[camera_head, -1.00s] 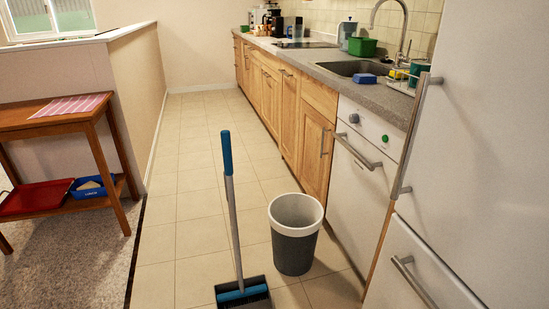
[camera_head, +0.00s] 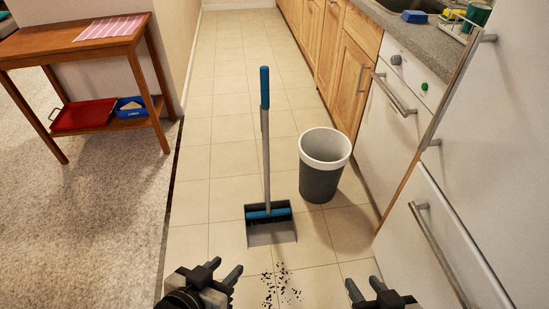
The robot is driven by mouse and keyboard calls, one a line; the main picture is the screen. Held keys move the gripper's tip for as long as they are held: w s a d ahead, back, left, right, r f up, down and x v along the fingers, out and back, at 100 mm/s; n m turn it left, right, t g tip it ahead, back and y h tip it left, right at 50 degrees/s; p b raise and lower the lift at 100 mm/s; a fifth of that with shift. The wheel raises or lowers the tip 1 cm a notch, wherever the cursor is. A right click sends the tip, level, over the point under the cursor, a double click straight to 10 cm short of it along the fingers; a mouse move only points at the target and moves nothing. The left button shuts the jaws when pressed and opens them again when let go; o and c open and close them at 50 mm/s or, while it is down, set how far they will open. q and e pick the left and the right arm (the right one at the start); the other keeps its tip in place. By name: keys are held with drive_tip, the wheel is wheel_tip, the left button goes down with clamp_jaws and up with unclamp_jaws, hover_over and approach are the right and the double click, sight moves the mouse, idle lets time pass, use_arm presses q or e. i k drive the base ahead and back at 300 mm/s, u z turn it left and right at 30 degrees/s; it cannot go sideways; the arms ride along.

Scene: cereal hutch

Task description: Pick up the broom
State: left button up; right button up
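The broom (camera_head: 265,150) stands upright on the tiled floor in the middle of the view, with a blue grip on top, a grey shaft and a blue head. Its head is at a dark dustpan (camera_head: 271,231), and whether the two are joined I cannot tell. My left gripper (camera_head: 225,273) is at the bottom edge, left of the dustpan and nearer to me, with its fingers apart and nothing between them. My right gripper (camera_head: 364,287) is at the bottom right, fingers apart and empty. Both are clear of the broom. Dark crumbs (camera_head: 283,287) lie on the floor between the grippers.
A grey bin with a white rim (camera_head: 324,163) stands just right of the broom. White appliance fronts with handles (camera_head: 440,240) line the right side. A wooden table (camera_head: 68,47) stands on the carpet at left. The tiles left of the broom are clear.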

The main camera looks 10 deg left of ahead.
sight(264, 70)
drive_tip(key=u, duration=0.05)
drive_tip(key=i, duration=1.25)
drive_tip(key=z, duration=0.55)
